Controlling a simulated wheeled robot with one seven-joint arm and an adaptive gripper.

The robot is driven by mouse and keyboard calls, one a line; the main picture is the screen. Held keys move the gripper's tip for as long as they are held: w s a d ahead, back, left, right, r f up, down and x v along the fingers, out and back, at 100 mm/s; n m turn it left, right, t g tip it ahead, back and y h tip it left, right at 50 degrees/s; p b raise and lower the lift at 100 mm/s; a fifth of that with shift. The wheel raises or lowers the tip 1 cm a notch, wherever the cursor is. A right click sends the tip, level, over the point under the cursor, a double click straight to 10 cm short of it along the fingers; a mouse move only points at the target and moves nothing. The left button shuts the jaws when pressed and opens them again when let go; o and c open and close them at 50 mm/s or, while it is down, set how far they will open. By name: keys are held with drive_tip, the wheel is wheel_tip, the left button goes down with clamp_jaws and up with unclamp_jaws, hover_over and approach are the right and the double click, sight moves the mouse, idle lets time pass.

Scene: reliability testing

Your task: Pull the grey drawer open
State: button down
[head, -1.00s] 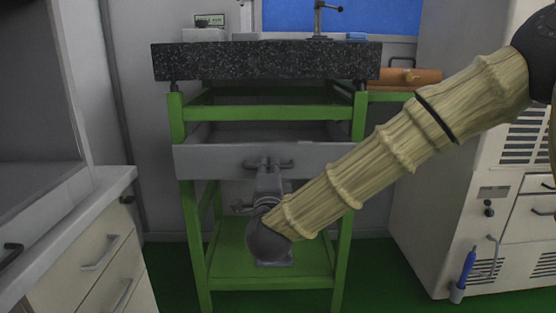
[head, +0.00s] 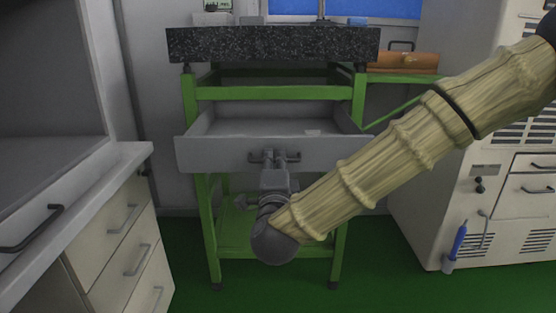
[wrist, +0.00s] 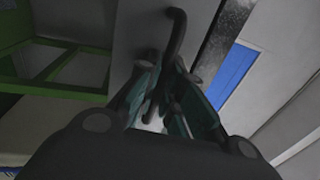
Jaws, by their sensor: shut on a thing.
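The grey drawer (head: 215,155) sits in a green metal frame under a dark speckled stone top. It stands partly out toward me, and its inside shows over the front panel. A dark bar handle (head: 292,157) is on the middle of its front. My gripper (head: 274,162) is at the handle, shut on it. The wrist view shows the gripper's fingers (wrist: 168,92) around the handle bar (wrist: 176,34). The fingers hide the middle of the handle.
The stone top (head: 270,45) overhangs the drawer. A white cabinet with drawers (head: 115,235) stands close on the left. A white machine (head: 425,215) stands on the right. An orange-brown case (head: 403,62) lies behind. Green floor is free in front.

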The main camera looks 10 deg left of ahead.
drive_tip(key=c, duration=1.6)
unclamp_jaws()
drive_tip(key=shift+o, duration=0.2)
drive_tip(key=v, duration=1.2)
